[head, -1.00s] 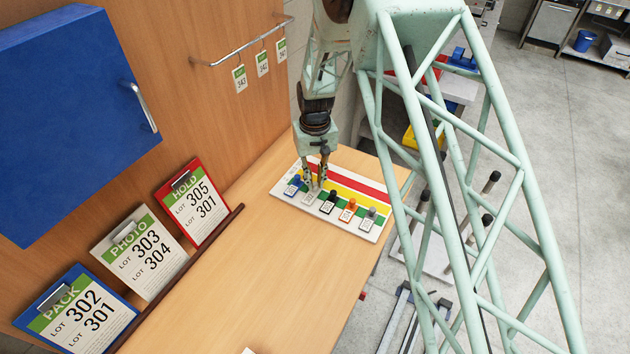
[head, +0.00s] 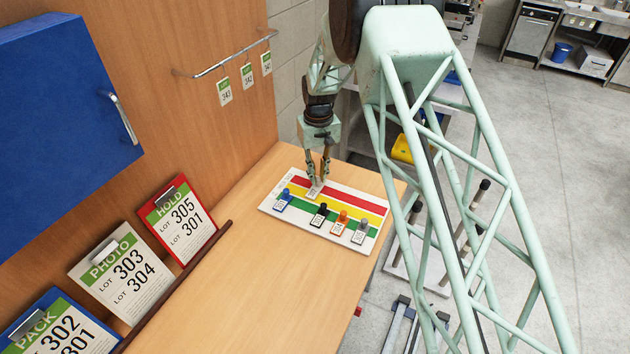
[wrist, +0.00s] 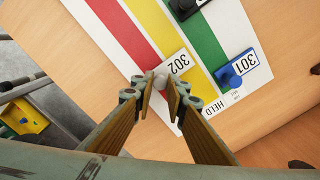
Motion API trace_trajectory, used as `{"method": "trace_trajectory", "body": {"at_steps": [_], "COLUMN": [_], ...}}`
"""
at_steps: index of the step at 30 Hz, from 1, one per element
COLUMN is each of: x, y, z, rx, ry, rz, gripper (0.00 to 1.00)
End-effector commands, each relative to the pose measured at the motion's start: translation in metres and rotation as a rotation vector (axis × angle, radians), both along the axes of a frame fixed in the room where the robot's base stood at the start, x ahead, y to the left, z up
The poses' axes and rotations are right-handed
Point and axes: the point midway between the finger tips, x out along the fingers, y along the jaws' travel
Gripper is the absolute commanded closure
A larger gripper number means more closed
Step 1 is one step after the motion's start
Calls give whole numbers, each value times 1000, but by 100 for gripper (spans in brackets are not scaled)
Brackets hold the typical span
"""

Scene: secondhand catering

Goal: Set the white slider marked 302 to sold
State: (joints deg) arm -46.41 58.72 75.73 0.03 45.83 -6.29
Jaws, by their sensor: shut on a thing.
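The white slider marked 302 (head: 314,193) is on the striped board (head: 270,206). Its label (wrist: 178,63) lies over the yellow stripe, with its knob (wrist: 160,77) towards the red stripe. My gripper (head: 320,180) is shut on this knob; it also shows in the wrist view (wrist: 160,84). The board has red, yellow and green stripes. The word HELD (wrist: 208,108) is printed near the yellow stripe's end. The fingers partly cover the board's end, so no word for the red stripe is readable.
The blue slider marked 301 (head: 283,202) stands beside 302, on the green stripe. Black (head: 320,213), orange (head: 340,222) and grey (head: 361,231) sliders stand along the green stripe. The wooden bench (head: 250,290) is clear in front. Clipboards (head: 180,225) lean at the left.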

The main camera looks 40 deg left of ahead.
Motion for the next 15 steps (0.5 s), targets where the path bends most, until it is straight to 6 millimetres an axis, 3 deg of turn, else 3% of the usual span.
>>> {"method": "trace_trajectory", "body": {"at_steps": [7,8,9,12,15], "x": [4,5,4,4,3], "y": [2,2,2,2,2], "z": [3,3,3,2,2], "rx": [7,8,8,6,5], "ry": [-8,-8,-8,-7,-6], "rz": [-1,-1,-1,-1,0], "gripper": [100,85,82,73,73]}}
